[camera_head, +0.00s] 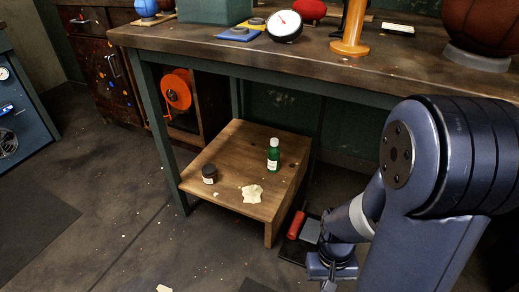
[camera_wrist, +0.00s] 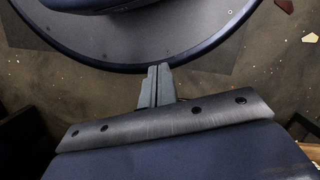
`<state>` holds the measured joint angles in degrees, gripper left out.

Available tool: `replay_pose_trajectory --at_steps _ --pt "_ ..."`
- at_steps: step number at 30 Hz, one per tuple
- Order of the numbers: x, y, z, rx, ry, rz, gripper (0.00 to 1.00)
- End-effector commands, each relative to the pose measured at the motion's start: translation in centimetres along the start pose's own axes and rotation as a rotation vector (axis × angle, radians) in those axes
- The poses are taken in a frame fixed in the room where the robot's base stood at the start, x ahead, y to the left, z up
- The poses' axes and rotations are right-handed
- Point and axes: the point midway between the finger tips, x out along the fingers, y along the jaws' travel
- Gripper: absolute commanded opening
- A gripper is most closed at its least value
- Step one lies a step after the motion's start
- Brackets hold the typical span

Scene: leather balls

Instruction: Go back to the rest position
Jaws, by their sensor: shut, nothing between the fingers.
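My gripper (camera_wrist: 158,85) shows in the wrist view with its two fingers together and nothing between them. It points down over my own round base, above the dark floor. In the head view my arm fills the right side and is folded downward. Its lower end is in front of the workbench, near the floor, and the fingertips are cut off by the bottom edge of the picture.
Floor (camera_head: 110,220) at left is mostly clear.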

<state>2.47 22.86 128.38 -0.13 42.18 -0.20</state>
Motion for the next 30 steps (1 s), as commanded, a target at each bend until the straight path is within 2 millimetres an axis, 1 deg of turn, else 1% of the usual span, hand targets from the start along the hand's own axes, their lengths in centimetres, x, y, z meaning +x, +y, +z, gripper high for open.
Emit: replay_pose_trajectory --at_steps 7,20,25,30 --pt "-0.2 0.2 0.8 0.012 0.007 0.009 0.0" --pt "-0.3 0.2 0.8 0.013 0.005 0.01 0.0" --pt "-0.1 0.0 0.3 0.005 -0.002 0.003 0.0" --pt "0.4 -0.3 -1.1 -0.015 -0.011 -0.014 0.0"
